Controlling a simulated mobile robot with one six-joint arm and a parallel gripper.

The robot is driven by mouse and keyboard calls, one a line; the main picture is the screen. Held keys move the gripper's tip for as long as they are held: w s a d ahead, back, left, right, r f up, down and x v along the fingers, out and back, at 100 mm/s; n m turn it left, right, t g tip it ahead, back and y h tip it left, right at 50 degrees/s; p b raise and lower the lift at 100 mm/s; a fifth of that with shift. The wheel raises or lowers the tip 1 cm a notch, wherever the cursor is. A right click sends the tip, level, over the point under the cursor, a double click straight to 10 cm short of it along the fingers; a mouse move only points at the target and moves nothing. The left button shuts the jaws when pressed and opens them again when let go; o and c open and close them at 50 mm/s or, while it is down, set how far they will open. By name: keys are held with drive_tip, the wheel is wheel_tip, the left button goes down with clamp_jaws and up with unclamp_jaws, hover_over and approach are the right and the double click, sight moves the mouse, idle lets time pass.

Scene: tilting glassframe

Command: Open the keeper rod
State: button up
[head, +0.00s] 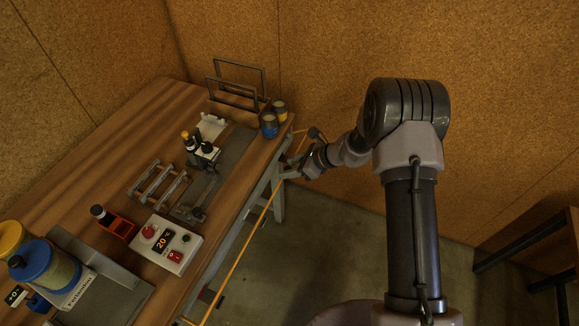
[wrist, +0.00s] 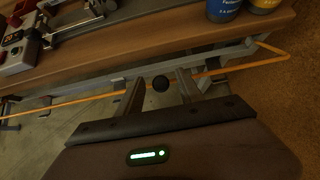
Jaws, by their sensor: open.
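I cannot tell for sure which part is the keeper rod. Two thin dark upright frames (head: 238,68) stand at the far end of the wooden bench (head: 60,190). A metal rack with rods (head: 157,185) lies on the bench top. My gripper (head: 288,170) is off the bench's right side, below the top, near the bench leg. In the wrist view my gripper (wrist: 160,86) is open, its two fingers apart and pointing at the bench's underframe. A small black round thing (wrist: 160,84) shows between the fingers; whether it touches them is unclear.
A thin orange line (head: 248,240) runs along the bench's open side and crosses beyond my fingers. Blue (head: 269,126) and yellow (head: 280,111) cans stand at the bench corner. A control box (head: 168,243) and red tool (head: 117,225) sit nearer. Cork-like walls enclose the far side.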

drive_tip(key=p+v, duration=0.3)
drive_tip(key=v, duration=1.4)
drive_tip(key=shift+r, duration=0.1)
drive_tip(key=s+a+r+n+h+b, duration=0.25)
drive_tip(key=s+r+n+b, duration=0.45)
drive_tip(key=s+r+n, duration=0.4)
drive_tip(key=s+d+r+n+t+h+b, duration=0.1)
drive_tip(key=s+d+n+h+b, duration=0.1)
drive_tip(key=s, duration=0.6)
drive_tip(key=s+d+n+t+h+b, duration=0.1)
drive_tip(key=s+n, duration=0.3)
drive_tip(key=s, duration=0.4)
drive_tip(key=shift+s+d+r+n+t+h+b, duration=0.35)
drive_tip(key=shift+d+h+b, duration=0.25)
drive_tip(key=shift+d, duration=0.25)
